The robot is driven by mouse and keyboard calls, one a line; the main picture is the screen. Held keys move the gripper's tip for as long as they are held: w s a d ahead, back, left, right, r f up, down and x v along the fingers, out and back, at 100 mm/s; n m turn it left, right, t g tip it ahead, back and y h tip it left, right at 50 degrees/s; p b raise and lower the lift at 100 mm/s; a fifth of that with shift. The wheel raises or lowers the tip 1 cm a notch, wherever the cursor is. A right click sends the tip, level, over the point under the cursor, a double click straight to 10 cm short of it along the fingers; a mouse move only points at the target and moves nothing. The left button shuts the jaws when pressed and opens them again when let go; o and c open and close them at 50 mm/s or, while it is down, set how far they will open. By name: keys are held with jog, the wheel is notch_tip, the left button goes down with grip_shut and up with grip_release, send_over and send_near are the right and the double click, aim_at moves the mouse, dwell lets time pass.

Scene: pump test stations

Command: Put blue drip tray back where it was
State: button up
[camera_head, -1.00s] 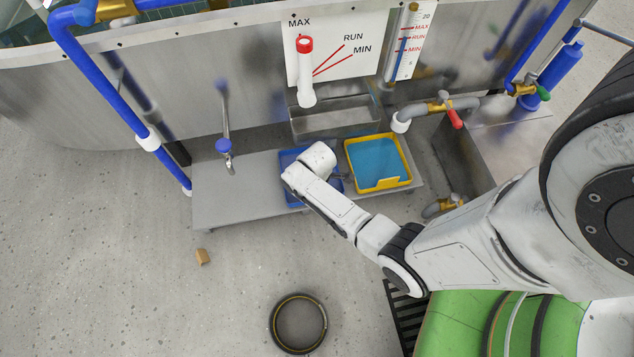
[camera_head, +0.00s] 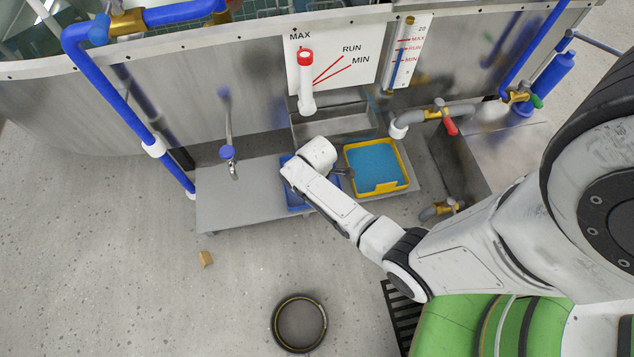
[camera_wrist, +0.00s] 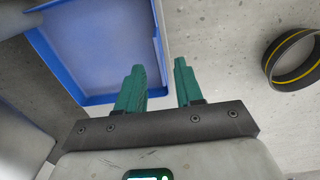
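The blue drip tray (camera_head: 294,202) sits on the low grey metal shelf (camera_head: 240,205), left of a yellow-rimmed tray, in the head view. My wrist covers much of it there. In the wrist view the blue tray (camera_wrist: 112,48) fills the upper left and looks empty where visible. My gripper (camera_wrist: 157,72) has two green fingers standing apart with a gap between them. The left finger overlaps the tray's near right corner in the picture; I cannot tell whether it touches. The right finger is over bare floor. In the head view my fingers are hidden.
A yellow tray (camera_head: 377,168) with a blue inside stands right of the blue tray. A metal trough (camera_head: 335,122) and a white pipe (camera_head: 306,88) are behind. A tap (camera_head: 230,160) rises at left. A black ring (camera_head: 299,323) and small brown block (camera_head: 206,258) lie on open floor.

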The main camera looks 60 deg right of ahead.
jog(key=s+a+r+m, duration=0.2)
jog(key=s+a+r, duration=0.1)
jog(key=r, duration=0.4)
jog(key=s+a+r+m+p, duration=0.1)
jog(key=s+a+r+m, duration=0.2)
jog(key=r, duration=0.5)
jog(key=s+a+r+m+t+p, duration=0.1)
jog(key=s+a+r+m, duration=0.2)
jog(key=r, duration=0.5)
jog(key=shift+s+a+r, duration=0.15)
jog(key=shift+s+a, duration=0.2)
jog(key=shift+a, duration=0.35)
